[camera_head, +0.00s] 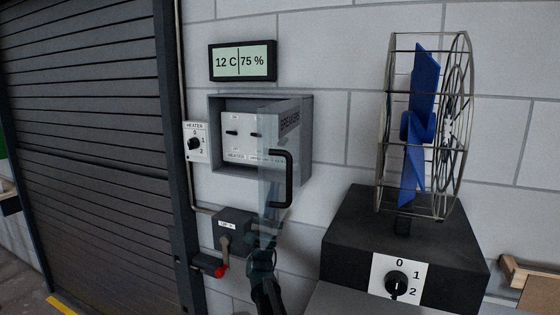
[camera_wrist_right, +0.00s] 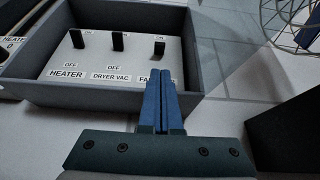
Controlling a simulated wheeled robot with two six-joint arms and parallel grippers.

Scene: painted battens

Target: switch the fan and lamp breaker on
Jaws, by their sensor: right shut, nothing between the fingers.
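The grey breaker box (camera_head: 306,150) hangs on the wall, its clear door (camera_head: 272,160) swung open, with a black handle (camera_head: 288,180). In the wrist view the box (camera_wrist_right: 190,70) holds three black switches in a row. The fan and lamp breaker (camera_wrist_right: 159,48) is the rightmost; its label is partly hidden by my fingers and reads only "FA". My right gripper (camera_wrist_right: 160,75) is shut and empty, its blue fingertips just below that switch in the picture; I cannot tell whether they touch. In the head view the right gripper (camera_head: 264,240) shows low, partly behind the door. My left gripper is out of view.
The heater (camera_wrist_right: 77,39) and dryer vac (camera_wrist_right: 117,41) switches stand to the left. A heater dial (camera_head: 195,143) and a red-tipped lever (camera_head: 222,268) are left of and below the box. A caged blue fan (camera_head: 425,125) stands on a black base (camera_head: 350,235) at right.

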